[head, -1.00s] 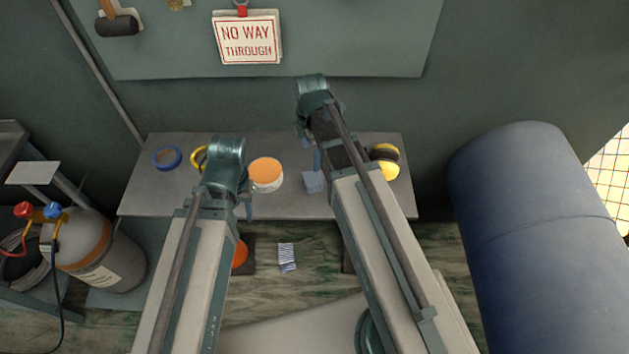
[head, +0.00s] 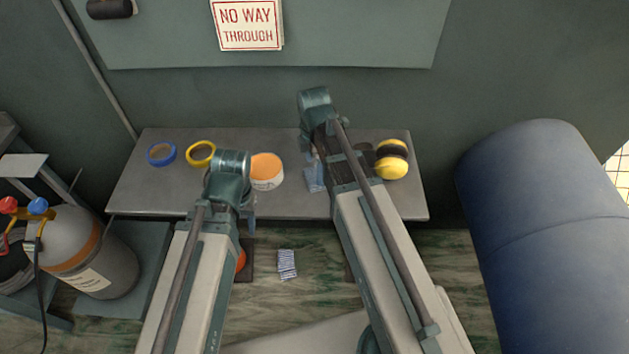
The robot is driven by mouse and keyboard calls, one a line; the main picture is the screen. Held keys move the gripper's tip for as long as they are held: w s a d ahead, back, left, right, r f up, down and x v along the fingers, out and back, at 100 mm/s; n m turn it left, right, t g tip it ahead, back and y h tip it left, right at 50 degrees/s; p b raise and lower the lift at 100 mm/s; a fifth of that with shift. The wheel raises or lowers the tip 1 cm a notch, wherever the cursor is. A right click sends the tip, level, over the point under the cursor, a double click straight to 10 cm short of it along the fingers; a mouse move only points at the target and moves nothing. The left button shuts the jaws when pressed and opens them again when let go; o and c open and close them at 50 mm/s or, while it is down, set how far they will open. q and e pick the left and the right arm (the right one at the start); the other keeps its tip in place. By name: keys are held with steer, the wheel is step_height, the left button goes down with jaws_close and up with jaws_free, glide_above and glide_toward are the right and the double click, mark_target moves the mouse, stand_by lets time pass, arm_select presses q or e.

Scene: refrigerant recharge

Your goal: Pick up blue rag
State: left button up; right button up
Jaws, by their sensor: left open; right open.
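A light blue folded cloth, which looks like the blue rag (head: 314,180), lies on the grey workbench (head: 290,206). My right arm partly covers its right side. My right gripper (head: 312,152) is largely hidden by its own arm and hangs close to the rag, toward its far side; it is open. I cannot tell whether it touches the rag. My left gripper (head: 249,214) is open, at the bench's front edge, left of the rag, and mostly hidden by its wrist.
On the bench are a blue tape roll (head: 161,154), a yellow tape roll (head: 201,153), an orange-lidded tub (head: 266,171) and yellow earmuffs (head: 392,160). A striped item (head: 287,264) lies below. A gas cylinder (head: 88,258) stands left, a large blue drum (head: 545,240) right.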

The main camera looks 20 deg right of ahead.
mark_target(314, 179)
steer(key=shift+d+f+b, duration=0.1)
steer(key=shift+f+b, duration=2.5)
steer(key=shift+f, duration=0.05)
steer(key=shift+r, duration=0.1)
steer(key=c, duration=1.1)
